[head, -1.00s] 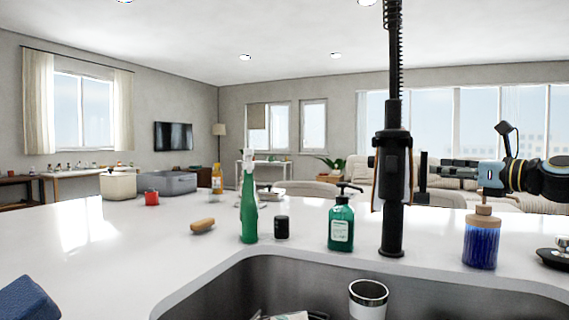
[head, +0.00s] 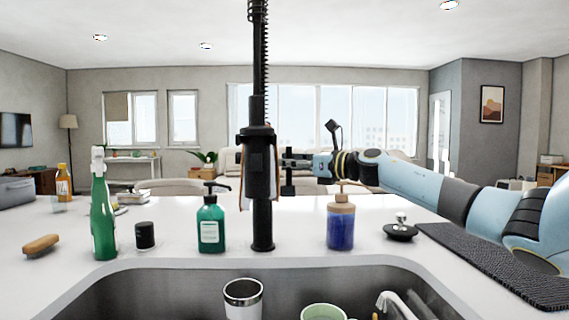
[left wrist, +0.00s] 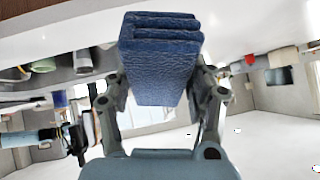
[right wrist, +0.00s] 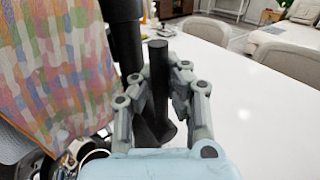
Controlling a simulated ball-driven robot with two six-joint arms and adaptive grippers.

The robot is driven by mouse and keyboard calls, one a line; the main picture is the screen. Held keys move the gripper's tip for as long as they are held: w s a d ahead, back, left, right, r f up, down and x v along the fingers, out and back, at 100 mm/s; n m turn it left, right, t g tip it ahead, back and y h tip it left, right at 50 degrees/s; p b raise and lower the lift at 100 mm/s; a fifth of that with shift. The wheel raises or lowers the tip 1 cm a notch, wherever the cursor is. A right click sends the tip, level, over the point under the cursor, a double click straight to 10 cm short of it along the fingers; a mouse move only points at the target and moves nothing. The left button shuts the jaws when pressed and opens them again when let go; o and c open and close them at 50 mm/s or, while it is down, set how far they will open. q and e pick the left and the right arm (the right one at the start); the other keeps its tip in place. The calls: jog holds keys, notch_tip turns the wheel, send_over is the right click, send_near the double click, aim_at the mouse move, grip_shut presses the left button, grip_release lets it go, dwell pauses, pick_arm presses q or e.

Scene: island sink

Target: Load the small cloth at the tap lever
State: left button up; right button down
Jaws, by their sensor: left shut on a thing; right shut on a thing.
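A patchwork cloth (right wrist: 45,70) in pastel colours hangs at the left of the right wrist view, beside the black tap (head: 262,185). In the head view only a thin edge of it shows by the tap. My right gripper (head: 288,164) is shut on the black tap lever (right wrist: 159,85), with its fingers on both sides. The lever also shows in the head view (head: 288,185). My left gripper (left wrist: 160,85) is shut on a thick, blue, folded thing (left wrist: 160,60) with a rough surface. The left gripper is outside the head view.
A green bottle (head: 103,215), a soap pump (head: 211,225) and a blue bottle (head: 340,225) stand on the counter behind. A dark ribbed mat (head: 490,262) lies at right.

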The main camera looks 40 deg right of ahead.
pick_arm(q)
jog(key=shift+w, duration=0.1)
pick_arm(e)
jog(key=shift+w, duration=0.15)
pick_arm(q)
jog(key=shift+f, duration=0.1)
jog(key=shift+f+b, duration=0.3)
pick_arm(e)
jog(key=shift+f, duration=0.15)
jog(key=n+b, duration=0.1)
jog(key=b, duration=0.5)
jog(key=shift+s+a+f+t+b, duration=0.3)
jog(key=shift+s+a+f+b, duration=0.05)
jog(key=shift+s+a+f, duration=0.05)
jog(key=shift+r+n, duration=0.1)
jog(key=shift+n, duration=0.2)
jog(key=shift+s+r, duration=0.1)
jog(key=shift+r, duration=0.2)
pick_arm(q)
notch_tip(320, 180, down, 8)
jog(key=shift+s+a+f, duration=0.15)
jog(key=shift+s+a, duration=0.3)
pick_arm(e)
jog(key=shift+y, duration=0.3)
jog(key=c, duration=2)
grip_release()
